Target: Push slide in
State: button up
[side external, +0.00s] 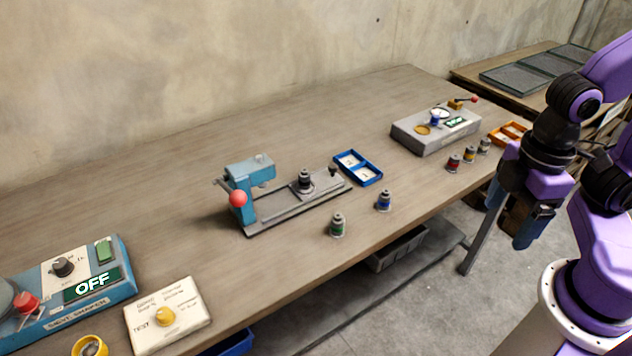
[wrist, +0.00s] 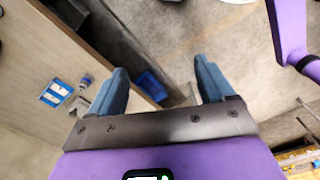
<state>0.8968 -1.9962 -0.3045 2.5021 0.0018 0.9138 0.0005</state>
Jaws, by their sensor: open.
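A blue press (side external: 249,180) with a red ball on its lever stands mid-table in the side view. A slide (side external: 305,181) sits on the grey rail base extending to the right of the press, with a dark cylindrical part on it and a small dark knob (side external: 333,171) at its right end. The slide stands out to the right, clear of the press head. My gripper (side external: 530,222) hangs past the table's front edge at the right, far from the slide, and is empty. In the wrist view its two blue fingers (wrist: 160,90) are spread apart above the floor.
A blue two-part tray (side external: 358,167) lies right of the press. A green-banded can (side external: 337,225) and a blue-banded can (side external: 384,200) stand in front. A grey box device (side external: 435,131) and several cans stand at right. A blue control box (side external: 100,285) is at left.

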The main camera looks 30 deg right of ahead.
jog(key=c, duration=0.5)
jog(key=shift+m, duration=0.5)
jog(key=w+a+r, duration=0.1)
jog(key=w+a, duration=0.1)
jog(key=w, duration=0.1)
jog(key=w+a, duration=0.2)
jog(key=w, duration=0.2)
jog(key=w+a+r, duration=0.1)
jog(key=w+a, duration=0.1)
jog(key=w, duration=0.1)
jog(key=shift+w+r, duration=0.15)
jog(key=shift+r, duration=0.2)
jog(key=shift+c, duration=0.3)
jog(key=m, duration=0.3)
send_over(333, 165)
notch_tip(333, 165, down, 18)
